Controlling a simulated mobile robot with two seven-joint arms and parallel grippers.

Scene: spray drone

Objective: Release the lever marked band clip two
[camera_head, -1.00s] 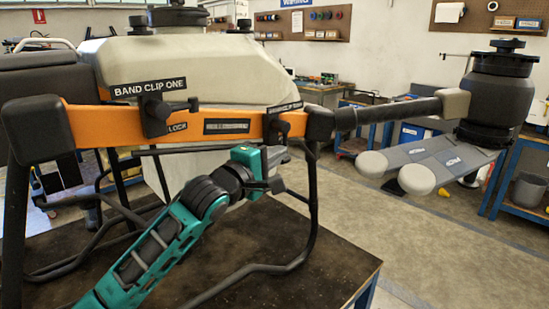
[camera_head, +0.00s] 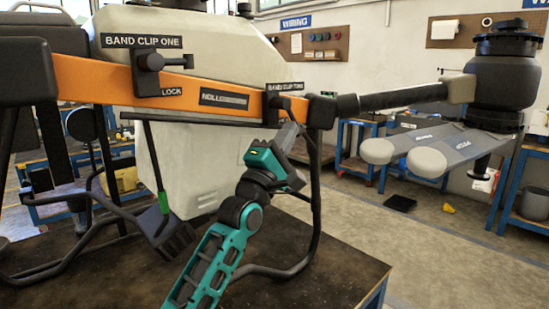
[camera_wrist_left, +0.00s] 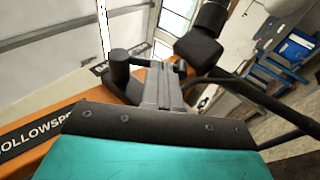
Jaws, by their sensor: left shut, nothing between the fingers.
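The band clip two lever (camera_head: 271,106) is a black piece on the right part of the orange beam (camera_head: 215,94). A label (camera_head: 285,86) above it is too blurred to read fully. My left gripper (camera_head: 287,134) is shut and empty, pointing up just below and to the right of this lever. In the left wrist view, the closed fingers (camera_wrist_left: 160,86) lie close beside a black upright knob (camera_wrist_left: 120,72) on the beam; whether they touch cannot be told. The fingers hide part of the beam and label there. My right gripper is not in view.
The band clip one lever (camera_head: 149,68) sits on the beam's left part, with a LOCK label below. A pale tank (camera_head: 210,45) stands behind the beam. The drone arm (camera_head: 400,97) and motor (camera_head: 497,85) extend right. The dark table (camera_head: 330,262) lies beneath.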

